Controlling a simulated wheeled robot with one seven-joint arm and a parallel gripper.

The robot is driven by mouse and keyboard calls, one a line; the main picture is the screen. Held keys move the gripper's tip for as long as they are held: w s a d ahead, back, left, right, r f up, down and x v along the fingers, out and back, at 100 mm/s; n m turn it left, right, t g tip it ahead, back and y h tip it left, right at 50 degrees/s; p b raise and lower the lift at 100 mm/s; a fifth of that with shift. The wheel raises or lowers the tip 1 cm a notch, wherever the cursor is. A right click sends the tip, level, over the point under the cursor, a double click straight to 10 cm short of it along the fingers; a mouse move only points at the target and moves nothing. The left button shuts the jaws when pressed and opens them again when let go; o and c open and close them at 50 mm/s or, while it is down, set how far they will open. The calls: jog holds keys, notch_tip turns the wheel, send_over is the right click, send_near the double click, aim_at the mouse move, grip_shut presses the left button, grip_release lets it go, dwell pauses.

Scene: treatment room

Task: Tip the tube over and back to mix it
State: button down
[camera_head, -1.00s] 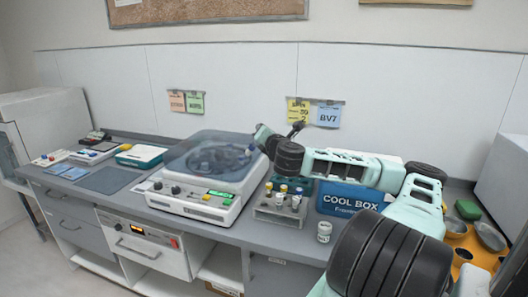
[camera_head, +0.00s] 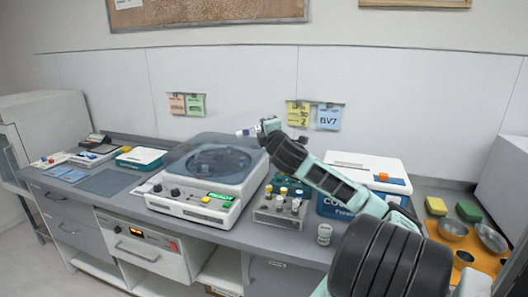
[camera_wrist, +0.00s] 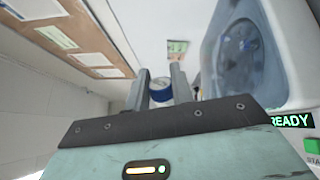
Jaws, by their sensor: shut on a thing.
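The tube (camera_head: 247,131) has a white body and a blue cap. My gripper (camera_head: 259,127) is shut on it and holds it in the air above the centrifuge (camera_head: 205,178), with the tube lying roughly sideways in the head view. In the wrist view the tube's blue cap (camera_wrist: 161,91) shows between the two fingers of my gripper (camera_wrist: 163,84). Much of the tube is hidden by the fingers there.
A rack (camera_head: 279,208) with several capped tubes stands right of the centrifuge. A small white jar (camera_head: 324,234) stands near the counter's front edge. A blue and white cool box (camera_head: 365,170) is behind my arm. Labels (camera_head: 328,117) hang on the wall. A dark mat (camera_head: 107,182) lies left.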

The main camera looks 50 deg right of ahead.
jog(key=f+n, duration=0.2)
jog(key=n, duration=0.1)
jog(key=shift+w+a, duration=0.15)
jog(key=shift+a, duration=0.05)
jog(key=n+p, duration=0.1)
jog(key=n, duration=0.3)
jog(key=shift+n, duration=0.3)
jog(key=n+p, duration=0.1)
jog(key=n, duration=0.5)
jog(key=shift+r+y, duration=0.1)
jog(key=shift+y, duration=0.2)
jog(key=n, duration=0.2)
jog(key=shift+f+n, duration=0.2)
jog(key=shift+n, duration=0.2)
